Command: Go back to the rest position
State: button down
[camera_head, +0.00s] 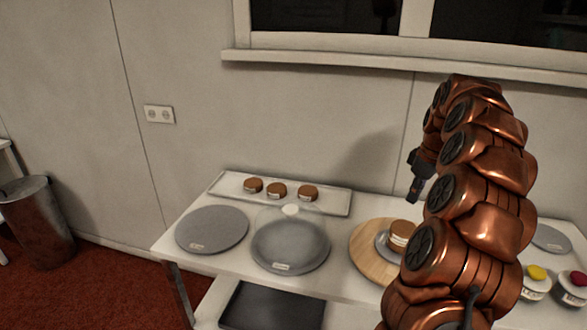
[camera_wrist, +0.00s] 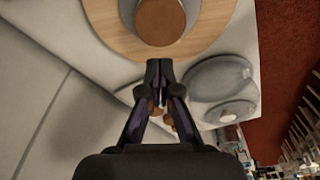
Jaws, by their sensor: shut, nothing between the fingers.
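My gripper (camera_wrist: 159,68) points away from the wrist camera with its fingertips together and nothing between them. In the head view my gripper (camera_head: 417,188) hangs in the air above the back of the table, partly hidden by my copper-coloured arm. A round wooden board (camera_head: 366,255) lies on the table (camera_head: 205,272) below and in front of it. A grey plate (camera_head: 384,243) with a brown-topped cake (camera_head: 402,230) stands on that board. In the wrist view the cake (camera_wrist: 160,20) shows beyond the fingertips, apart from them.
A white tray (camera_head: 229,187) with three small cakes (camera_head: 276,190) lies at the back. A grey turntable (camera_head: 211,229) and one under a clear dome (camera_head: 290,245) stand left of the board. Jars with yellow (camera_head: 537,273) and red (camera_head: 579,279) lids stand at the right. A bin (camera_head: 38,225) stands far left.

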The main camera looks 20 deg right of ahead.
jog(key=s+a+r+g, duration=0.1)
jog(key=s+a, duration=0.2)
jog(key=a, duration=1)
jog(key=s+a+r, duration=0.2)
jog(key=s+a, duration=0.1)
jog(key=a, duration=1)
jog(key=s+a+f+m+g, duration=0.1)
jog(key=s+a, duration=0.4)
jog(key=s, duration=0.7)
jog(key=s+a+f+m+g+p, duration=0.1)
jog(key=s+a+f+m, duration=0.2)
jog(key=s, duration=0.9)
jog(key=a+f, duration=0.3)
jog(key=shift+a+f+m+h, duration=0.25)
jog(key=shift+m+h, duration=0.05)
jog(key=shift+h, duration=0.1)
